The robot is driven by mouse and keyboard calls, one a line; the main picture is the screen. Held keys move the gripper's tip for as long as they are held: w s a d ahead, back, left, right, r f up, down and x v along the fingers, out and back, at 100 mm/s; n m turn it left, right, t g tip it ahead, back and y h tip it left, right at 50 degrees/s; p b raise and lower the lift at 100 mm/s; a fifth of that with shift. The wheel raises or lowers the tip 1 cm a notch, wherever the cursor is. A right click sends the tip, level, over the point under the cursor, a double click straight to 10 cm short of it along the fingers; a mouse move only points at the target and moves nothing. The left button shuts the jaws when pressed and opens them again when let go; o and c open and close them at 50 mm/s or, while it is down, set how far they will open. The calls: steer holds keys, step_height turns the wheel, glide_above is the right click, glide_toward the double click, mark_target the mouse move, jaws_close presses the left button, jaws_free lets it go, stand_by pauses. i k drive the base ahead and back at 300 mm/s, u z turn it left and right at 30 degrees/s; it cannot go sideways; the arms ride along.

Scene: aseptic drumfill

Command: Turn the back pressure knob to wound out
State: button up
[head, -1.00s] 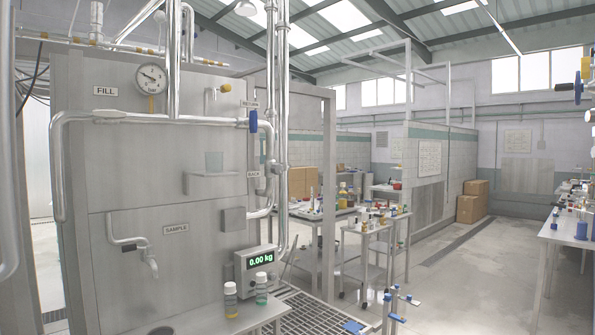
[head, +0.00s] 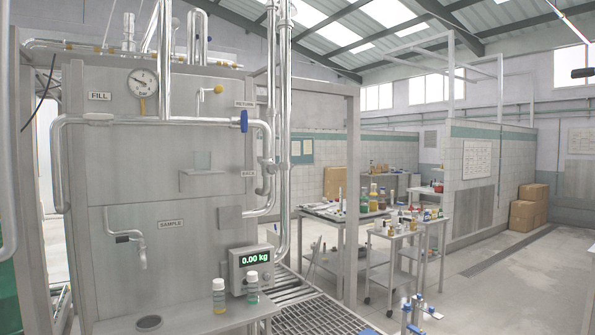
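A small label that seems to read BACK (head: 248,173) is on the right side of the steel panel (head: 150,185). A silver pipe fitting (head: 266,172) stands just right of it; I cannot make out a separate knob there or how far one is wound. Above, a blue valve handle (head: 244,121) sits on the pipe below the RETURN label (head: 245,104). A round gauge marked bar (head: 142,83) is at the upper left of the panel. My gripper is not in view.
A scale display (head: 251,260) reads 0.00 kg. Two capped bottles (head: 219,295) stand on a steel shelf (head: 190,318) below the panel. A floor grate (head: 325,312), blue-topped stands (head: 413,312) and a loaded trolley (head: 395,232) lie to the right. Open floor is at far right.

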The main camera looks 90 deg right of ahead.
mark_target(271, 169)
steer(key=u, duration=0.25)
steer(key=k, duration=0.5)
steer(key=z, duration=1.95)
steer(key=i, duration=0.5)
steer(key=z, duration=0.2)
steer(key=k, duration=0.5)
